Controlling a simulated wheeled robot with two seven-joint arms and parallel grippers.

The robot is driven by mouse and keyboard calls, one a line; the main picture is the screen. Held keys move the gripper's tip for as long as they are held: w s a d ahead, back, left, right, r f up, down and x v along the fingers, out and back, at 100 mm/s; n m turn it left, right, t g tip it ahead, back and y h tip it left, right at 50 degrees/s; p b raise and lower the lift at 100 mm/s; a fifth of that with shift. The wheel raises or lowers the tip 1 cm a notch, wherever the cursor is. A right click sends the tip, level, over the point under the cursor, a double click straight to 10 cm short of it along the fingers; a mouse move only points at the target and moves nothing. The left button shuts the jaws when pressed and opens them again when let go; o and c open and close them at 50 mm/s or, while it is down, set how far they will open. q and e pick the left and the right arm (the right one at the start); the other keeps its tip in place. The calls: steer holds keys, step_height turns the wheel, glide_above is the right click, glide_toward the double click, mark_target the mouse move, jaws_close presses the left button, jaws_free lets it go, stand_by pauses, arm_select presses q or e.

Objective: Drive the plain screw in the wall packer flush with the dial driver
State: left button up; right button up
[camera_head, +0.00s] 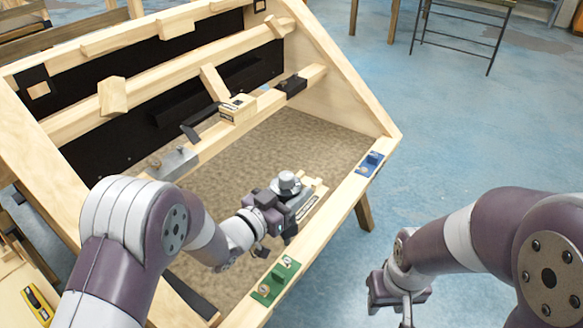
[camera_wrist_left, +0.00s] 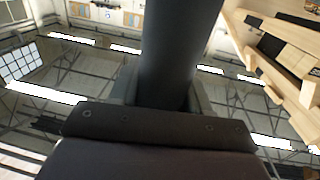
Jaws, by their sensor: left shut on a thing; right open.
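My left gripper (camera_head: 284,212) is shut on a grey round-topped tool, which looks like the dial driver (camera_head: 288,182), above the bodyframe's front part. In the left wrist view, the driver's dark cylindrical body (camera_wrist_left: 180,50) stands between the fingers. A pale wooden block with a label (camera_head: 312,200) shows just beside and behind the driver, partly hidden by it. Another labelled wooden block (camera_head: 238,108) sits on the middle rail. I cannot tell which one is the wall packer. The plain screw cannot be made out. My right gripper (camera_head: 400,302) is open and empty, outside the frame at the lower right.
The wooden bodyframe (camera_head: 385,135) has a carpet-like floor (camera_head: 235,165). A grey metal block (camera_head: 172,162) and a black block (camera_head: 291,86) sit on the middle rail.

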arm_select(q)
steer(key=shift+s+r, duration=0.45)
steer(key=shift+s, duration=0.05)
steer(key=shift+w+f, duration=0.15)
steer(key=shift+f, duration=0.05)
steer(key=shift+f+b, duration=0.25)
steer(key=shift+b, duration=0.05)
steer(key=shift+f+b, duration=0.6)
step_height(320, 180, down, 5)
steer(key=b, duration=0.4)
steer(key=shift+r, duration=0.15)
arm_select(e)
steer(key=f, duration=0.5)
steer(key=shift+s+f, duration=0.25)
steer(key=shift+s, duration=0.1)
